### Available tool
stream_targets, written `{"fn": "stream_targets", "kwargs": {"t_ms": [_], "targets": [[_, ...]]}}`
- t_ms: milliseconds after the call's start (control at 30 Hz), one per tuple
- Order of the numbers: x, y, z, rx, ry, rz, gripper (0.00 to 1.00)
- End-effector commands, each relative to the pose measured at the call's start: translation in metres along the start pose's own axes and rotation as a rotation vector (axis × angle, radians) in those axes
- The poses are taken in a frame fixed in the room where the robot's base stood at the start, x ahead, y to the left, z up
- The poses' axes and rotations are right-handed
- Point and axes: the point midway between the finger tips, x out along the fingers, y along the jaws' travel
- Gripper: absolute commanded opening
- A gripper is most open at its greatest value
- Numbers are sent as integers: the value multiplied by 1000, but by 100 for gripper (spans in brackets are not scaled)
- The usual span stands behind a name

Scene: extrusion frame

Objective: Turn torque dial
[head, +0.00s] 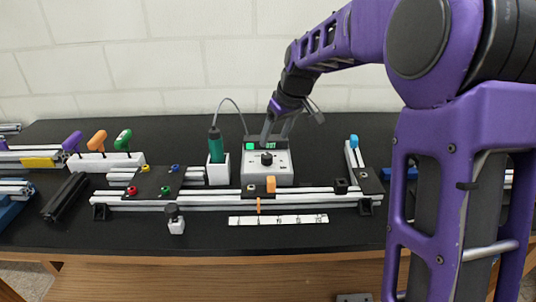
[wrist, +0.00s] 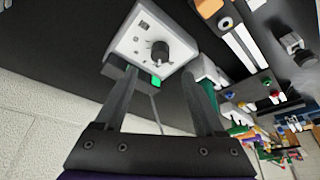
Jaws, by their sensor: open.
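The torque dial is a black round knob (head: 267,159) on the sloped face of a light grey controller box (head: 282,174) with a small lit green display (head: 270,146). In the wrist view the knob (wrist: 160,51) stands out from the box face (wrist: 133,38), beyond the fingertips. My gripper (head: 276,139) is open and empty, at the upper back side of the box. In the wrist view my two fingers (wrist: 162,78) are spread wide on either side of the box's display edge, apart from the knob. Whether a fingertip touches the box, I cannot tell.
An aluminium extrusion frame (head: 220,201) and a white ruler strip (head: 279,220) lie in front. Coloured-handled tools (head: 97,140) stand further left. Bare black tabletop (head: 340,236) lies in front.

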Motion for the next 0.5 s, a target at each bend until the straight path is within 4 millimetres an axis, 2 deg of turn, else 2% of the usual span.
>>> {"fn": "stream_targets", "kwargs": {"t_ms": [33,200,400,500], "targets": [[14,-1,1,-1,-4,-3,72],[48,-1,1,-1,-2,-3,72],[75,0,0,-1,0,-1,72],[81,0,0,-1,0,0,72]]}}
